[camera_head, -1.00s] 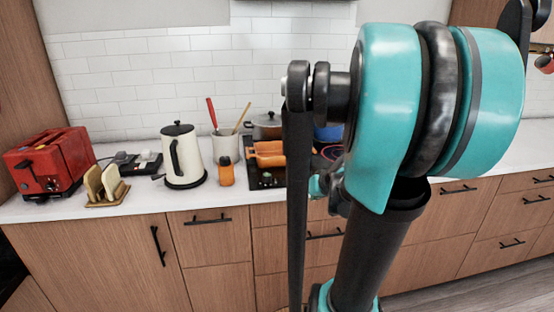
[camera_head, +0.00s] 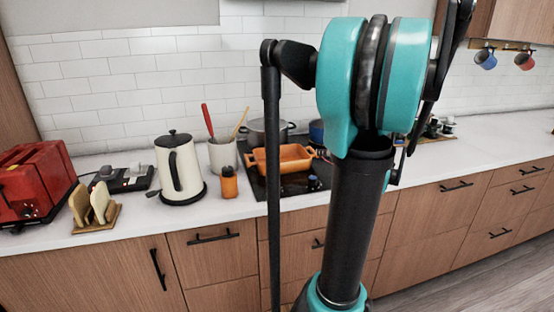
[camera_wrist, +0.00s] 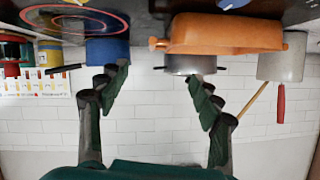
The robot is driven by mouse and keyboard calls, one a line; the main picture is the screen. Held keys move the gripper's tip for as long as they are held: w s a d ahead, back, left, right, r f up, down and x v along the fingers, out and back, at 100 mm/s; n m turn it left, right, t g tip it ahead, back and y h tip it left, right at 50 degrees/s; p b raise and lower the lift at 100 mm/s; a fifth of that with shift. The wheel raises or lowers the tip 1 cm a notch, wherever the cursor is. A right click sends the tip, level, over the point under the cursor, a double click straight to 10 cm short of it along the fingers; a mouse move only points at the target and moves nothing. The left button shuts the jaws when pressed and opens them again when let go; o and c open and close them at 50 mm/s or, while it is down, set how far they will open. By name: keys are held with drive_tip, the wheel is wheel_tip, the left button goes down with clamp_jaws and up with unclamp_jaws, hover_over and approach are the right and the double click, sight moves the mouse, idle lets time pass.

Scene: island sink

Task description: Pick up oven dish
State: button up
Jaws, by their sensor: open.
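The orange oven dish (camera_head: 282,160) is a rectangular dish with end handles, sitting on the black cooktop (camera_head: 262,182). In the upside-down wrist view, the dish (camera_wrist: 225,33) is at the top, right of centre. My gripper (camera_wrist: 157,76) has its dark green fingers spread wide and empty. The fingers appear below the dish in the picture; the right fingertip overlaps the steel pot region. No contact with the dish shows. In the head view my arm hides the gripper.
A steel pot (camera_head: 268,132) and a blue pot (camera_head: 316,131) stand behind the dish. A utensil holder (camera_head: 223,155), orange bottle (camera_head: 229,182), cream kettle (camera_head: 178,168), toast rack (camera_head: 94,206) and red toaster (camera_head: 33,185) are left. Counter right of my arm is largely clear.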

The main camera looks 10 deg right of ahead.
drive_tip(key=x, duration=1.7)
drive_tip(key=shift+w+r, duration=0.1)
drive_tip(key=shift+w, duration=0.2)
drive_tip(key=shift+c, duration=0.4)
clamp_jaws()
